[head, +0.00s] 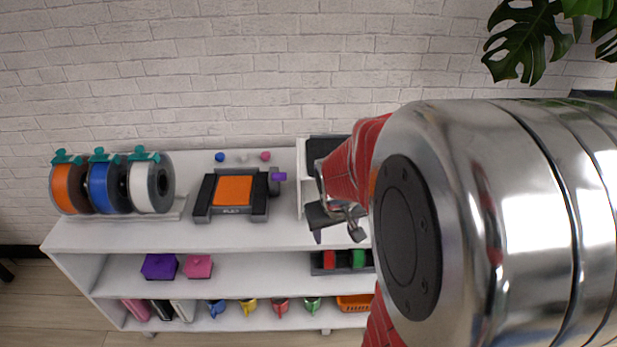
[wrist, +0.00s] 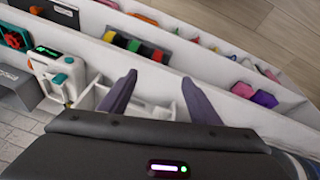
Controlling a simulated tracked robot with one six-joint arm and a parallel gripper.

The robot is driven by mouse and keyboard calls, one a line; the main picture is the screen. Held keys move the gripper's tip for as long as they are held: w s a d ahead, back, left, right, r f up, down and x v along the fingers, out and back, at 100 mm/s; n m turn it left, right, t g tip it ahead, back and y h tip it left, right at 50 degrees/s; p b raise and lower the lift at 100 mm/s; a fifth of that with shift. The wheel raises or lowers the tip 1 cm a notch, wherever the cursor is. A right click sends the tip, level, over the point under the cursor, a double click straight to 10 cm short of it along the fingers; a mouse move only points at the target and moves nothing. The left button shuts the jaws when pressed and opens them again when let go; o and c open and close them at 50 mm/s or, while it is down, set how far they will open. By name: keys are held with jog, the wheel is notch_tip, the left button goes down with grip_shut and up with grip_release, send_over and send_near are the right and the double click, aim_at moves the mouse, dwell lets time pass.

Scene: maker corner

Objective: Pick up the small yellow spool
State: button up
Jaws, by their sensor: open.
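In the head view the dark holder (head: 343,269) is on the middle shelf. My arm covers its right part there, and no yellow piece shows. My gripper (head: 337,224) is open and empty over the right part of the top shelf. In the wrist view its two dark fingers (wrist: 159,78) are spread apart, and the holder lies beyond them, clear of the fingers.
The top shelf edge (head: 240,249) lies above the holder's shelf. Purple and pink boxes (head: 160,266) are on the middle shelf. The middle shelf between boxes and holder is free.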

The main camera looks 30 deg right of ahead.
jog(key=s+d+f+m+g, duration=0.1)
jog(key=s+d+f, duration=0.3)
jog(key=d+f, duration=0.55)
jog(key=s+d+f+m+g, duration=0.1)
jog(key=s+d+f, duration=0.35)
jog(key=f, duration=0.75)
jog(key=w+d+f+t, duration=0.1)
jog(key=d+f+t, duration=0.1)
jog(key=d+f, duration=0.1)
jog(key=w+d+f+t+h, duration=0.1)
jog(key=d+f+t, duration=0.1)
jog(key=f, duration=0.4)
jog(key=w+d+f+t, duration=0.1)
jog(key=d+f+t, duration=0.1)
jog(key=d+f, duration=0.2)
jog(key=shift+w+d+f+n+h, duration=0.15)
jog(key=shift+w+d+n+h, duration=0.05)
jog(key=shift+w+n+h, duration=0.2)
jog(key=shift+w+d+f+t+h, duration=0.15)
jog(key=shift+f+t+h, duration=0.3)
jog(key=shift+t, duration=0.65)
jog(key=shift+t+h, duration=0.35)
jog(key=shift+t, duration=0.85)
jog(key=s+a+r+t+h, duration=0.1)
jog(key=t, duration=0.1)
jog(key=s+a+r+m+t+h, duration=0.1)
jog(key=s+r+t+h, duration=0.1)
jog(key=shift+s+a, duration=0.15)
jog(key=shift+s, duration=0.15)
